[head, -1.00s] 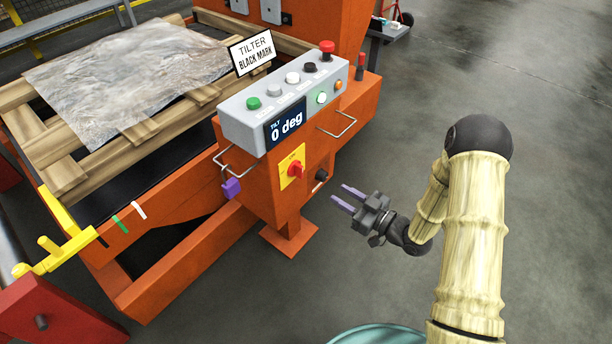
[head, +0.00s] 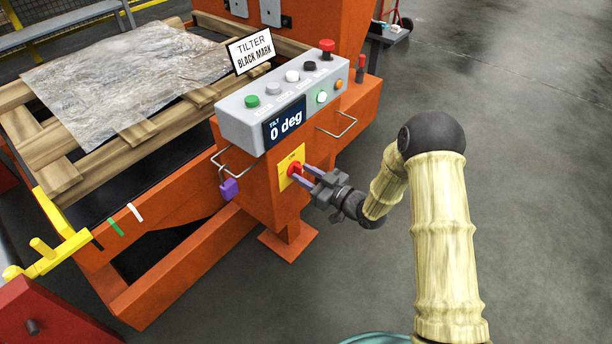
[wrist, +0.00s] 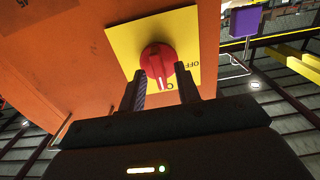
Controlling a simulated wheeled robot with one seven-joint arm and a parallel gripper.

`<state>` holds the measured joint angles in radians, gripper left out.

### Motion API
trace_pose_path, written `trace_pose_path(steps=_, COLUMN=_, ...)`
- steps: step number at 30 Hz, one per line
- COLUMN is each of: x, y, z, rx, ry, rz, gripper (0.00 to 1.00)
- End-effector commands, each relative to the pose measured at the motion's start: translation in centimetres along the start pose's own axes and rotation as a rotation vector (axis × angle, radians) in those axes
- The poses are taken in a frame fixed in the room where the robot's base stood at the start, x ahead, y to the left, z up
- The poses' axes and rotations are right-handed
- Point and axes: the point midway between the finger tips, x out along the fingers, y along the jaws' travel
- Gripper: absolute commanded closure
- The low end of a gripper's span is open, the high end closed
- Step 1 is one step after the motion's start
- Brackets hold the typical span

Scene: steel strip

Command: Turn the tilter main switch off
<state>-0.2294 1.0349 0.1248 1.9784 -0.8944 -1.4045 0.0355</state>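The tilter main switch is a red rotary knob (head: 295,169) on a yellow plate (head: 287,179), on the orange front of the tilter's control post. In the wrist view the red knob (wrist: 158,60) sits near the middle of the yellow plate (wrist: 120,42), with "OFF" printed on the plate's right side. My gripper (head: 308,174) is at the knob from the right. In the wrist view my gripper's fingers (wrist: 160,92) are apart, one on each side below the knob, with a gap between them. I cannot tell whether either finger touches it.
A grey button box (head: 240,127) with a "0 deg" display sits above the switch. Wire handles (head: 338,128) stick out on both sides of the post. A purple padlock-like block (head: 229,189) hangs at the left. The floor to the right is clear.

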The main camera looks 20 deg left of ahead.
Motion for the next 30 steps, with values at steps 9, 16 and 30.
trace_pose_path(steps=9, x=-0.05, y=0.01, z=-0.01, rx=-0.001, ry=0.0, rz=0.0, gripper=1.0)
trace_pose_path(steps=16, x=-0.06, y=0.03, z=0.0, rx=-0.008, ry=0.0, rz=0.0, gripper=1.0)
trace_pose_path(steps=30, x=-0.08, y=-0.06, z=0.16, rx=-0.199, ry=0.001, rz=0.001, gripper=1.0)
